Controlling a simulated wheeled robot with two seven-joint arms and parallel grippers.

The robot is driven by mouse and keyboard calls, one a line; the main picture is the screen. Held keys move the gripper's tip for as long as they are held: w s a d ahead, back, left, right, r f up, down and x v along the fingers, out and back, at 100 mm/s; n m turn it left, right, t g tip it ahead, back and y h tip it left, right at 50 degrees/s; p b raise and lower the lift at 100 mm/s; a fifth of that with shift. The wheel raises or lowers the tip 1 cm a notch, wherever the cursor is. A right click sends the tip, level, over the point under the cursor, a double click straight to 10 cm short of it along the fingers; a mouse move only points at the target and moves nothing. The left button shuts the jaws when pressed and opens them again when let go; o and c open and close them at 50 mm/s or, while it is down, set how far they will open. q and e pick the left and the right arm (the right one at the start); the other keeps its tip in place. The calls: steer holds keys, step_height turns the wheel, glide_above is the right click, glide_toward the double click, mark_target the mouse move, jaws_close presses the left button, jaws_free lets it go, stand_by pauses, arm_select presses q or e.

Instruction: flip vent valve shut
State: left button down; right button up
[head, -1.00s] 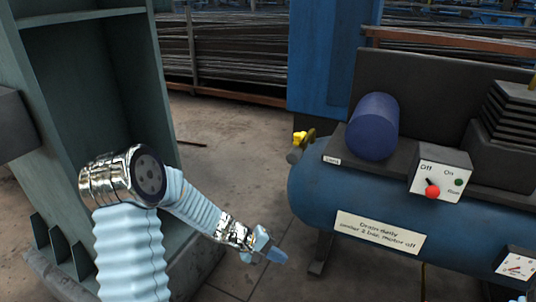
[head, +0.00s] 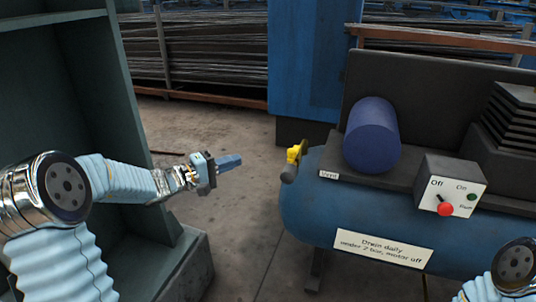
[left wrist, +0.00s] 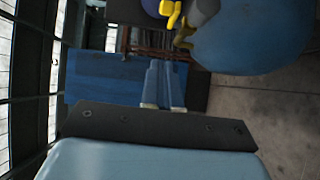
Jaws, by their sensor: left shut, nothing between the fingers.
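The vent valve (head: 294,154) has a yellow lever and a grey nozzle. It sticks out from the left end of the blue tank (head: 310,215), beside a small label reading Vent (head: 329,175). My left gripper (head: 232,161) is shut and empty, left of the valve at about its height, with a gap between them. In the left wrist view its closed blue fingers (left wrist: 163,88) show in the middle, and the yellow lever (left wrist: 171,13) and brass valve body (left wrist: 185,36) lie beyond them at the top. Only part of my right arm shows at the lower right; its gripper is out of view.
A switch box (head: 450,187) with a red knob and a dark blue cylinder (head: 372,135) sit on the tank's platform. A sign (head: 384,248) is on the tank's side. A green steel frame (head: 60,110) stands at the left. The floor (head: 245,215) between frame and tank is clear.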

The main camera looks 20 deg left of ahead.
mark_target(294, 152)
arm_select(q)
steer(key=s+d+p+x, duration=0.1)
steer(key=d+p+x, duration=0.1)
steer(key=x, duration=1)
steer(key=shift+d+p, duration=0.4)
steer(key=shift+p, duration=0.05)
steer(key=shift+s+f, duration=0.1)
steer(key=shift+s, duration=0.05)
